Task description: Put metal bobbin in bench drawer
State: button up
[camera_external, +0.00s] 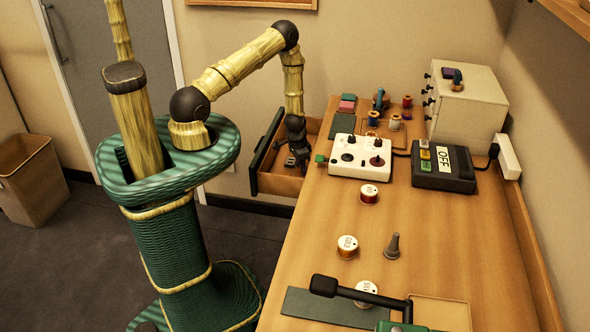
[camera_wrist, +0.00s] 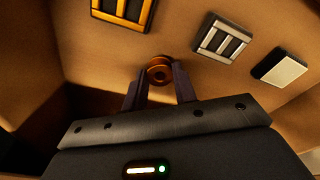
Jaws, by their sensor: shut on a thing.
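The bench drawer (camera_external: 259,182) is pulled open at the left side of the table. My gripper (camera_external: 297,165) reaches down into it in the external view. In the wrist view my gripper (camera_wrist: 160,84) is shut on a small round copper-coloured bobbin (camera_wrist: 159,70), held between the fingertips. The bobbin is over the drawer's wooden floor (camera_wrist: 190,85); I cannot tell whether it touches it. The external view does not clearly show the bobbin.
Inside the drawer lie a yellow-framed piece (camera_wrist: 124,10), a silver-framed piece (camera_wrist: 221,40) and a pale block (camera_wrist: 280,68). The table (camera_external: 440,235) carries a white control box (camera_external: 350,168), a dark box marked OFF (camera_external: 442,178), thread spools (camera_external: 347,247) and a small cabinet (camera_external: 470,105).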

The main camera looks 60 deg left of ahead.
jog(key=shift+f, duration=0.4)
jog(key=shift+f, duration=0.1)
jog(key=o, duration=1)
jog(key=shift+o, duration=0.2)
notch_tip(320, 180, up, 12)
jog(key=s+b, duration=0.1)
jog(key=b, duration=0.1)
jog(key=shift+s, duration=0.25)
jog(key=shift+a, duration=0.1)
notch_tip(320, 180, up, 13)
jog(key=n, duration=0.1)
send_over(297, 175)
jog(key=s+d, duration=0.3)
jog(key=s+d+r+n+t, duration=0.1)
jog(key=s+d+r, duration=0.1)
jog(key=s+r, duration=0.5)
jog(key=shift+w+v, duration=0.25)
jog(key=shift+v, duration=0.9)
